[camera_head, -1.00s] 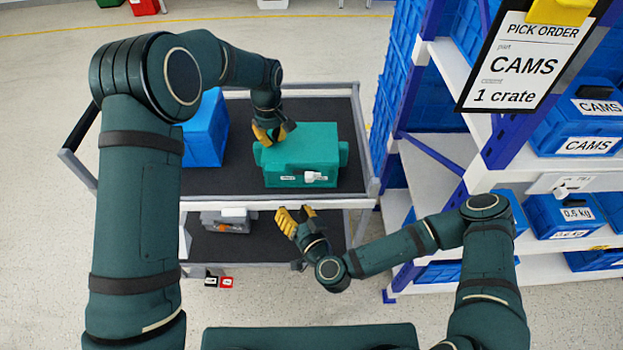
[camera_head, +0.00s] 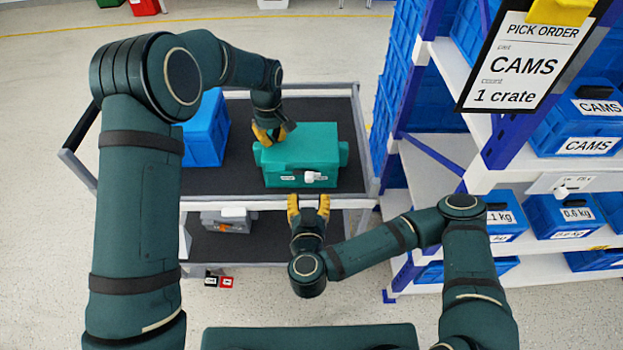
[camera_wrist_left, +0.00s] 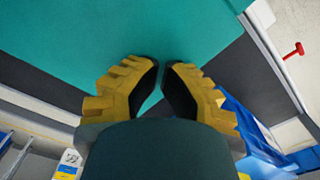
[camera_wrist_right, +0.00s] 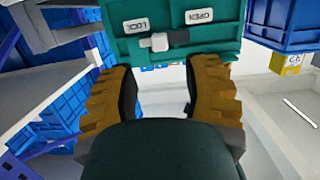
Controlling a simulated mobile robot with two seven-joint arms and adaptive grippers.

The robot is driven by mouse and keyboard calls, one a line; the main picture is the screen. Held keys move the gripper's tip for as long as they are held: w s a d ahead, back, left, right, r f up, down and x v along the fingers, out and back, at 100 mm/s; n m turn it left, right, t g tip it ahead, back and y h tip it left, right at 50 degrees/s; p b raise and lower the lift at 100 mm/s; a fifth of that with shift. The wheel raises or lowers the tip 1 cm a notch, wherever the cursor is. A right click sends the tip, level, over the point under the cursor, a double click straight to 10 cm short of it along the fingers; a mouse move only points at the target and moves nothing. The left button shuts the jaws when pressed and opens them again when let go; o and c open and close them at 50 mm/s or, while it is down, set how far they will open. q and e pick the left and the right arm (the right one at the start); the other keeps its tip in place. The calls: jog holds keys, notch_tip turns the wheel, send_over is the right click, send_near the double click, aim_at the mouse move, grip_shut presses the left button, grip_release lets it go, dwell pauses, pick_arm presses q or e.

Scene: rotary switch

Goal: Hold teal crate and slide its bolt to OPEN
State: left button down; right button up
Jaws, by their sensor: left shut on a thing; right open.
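The teal crate (camera_head: 318,146) sits on the cart's top deck. Its front carries a white bolt knob (camera_head: 310,177), with a pale label (camera_head: 288,178) to its left. In the right wrist view, upside down, the knob (camera_wrist_right: 160,41) lies at the LOCK label's (camera_wrist_right: 137,26) end of a dark slot, away from the OPEN label (camera_wrist_right: 198,15). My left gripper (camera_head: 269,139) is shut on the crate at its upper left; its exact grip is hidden. My right gripper (camera_head: 308,201) is open and empty, just in front of the crate, pointing at the bolt face.
A blue crate (camera_head: 205,130) stands left of the teal one on the dark cart deck (camera_head: 240,102). The cart's lower deck holds a grey item (camera_head: 228,220). A shelf rack (camera_head: 500,178) with blue bins stands close on the right.

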aim_at(309, 181)
jog(key=shift+w+d+f, duration=0.1)
jog(key=shift+w+f, duration=0.1)
jog(key=shift+w, duration=0.65)
jog(key=shift+w+a+f, duration=0.1)
jog(key=shift+w+f, duration=0.15)
jog(key=shift+w, duration=0.65)
jog(key=shift+w+d+f, duration=0.1)
jog(key=shift+w+f, duration=0.1)
jog(key=shift+w, duration=0.65)
grip_shut()
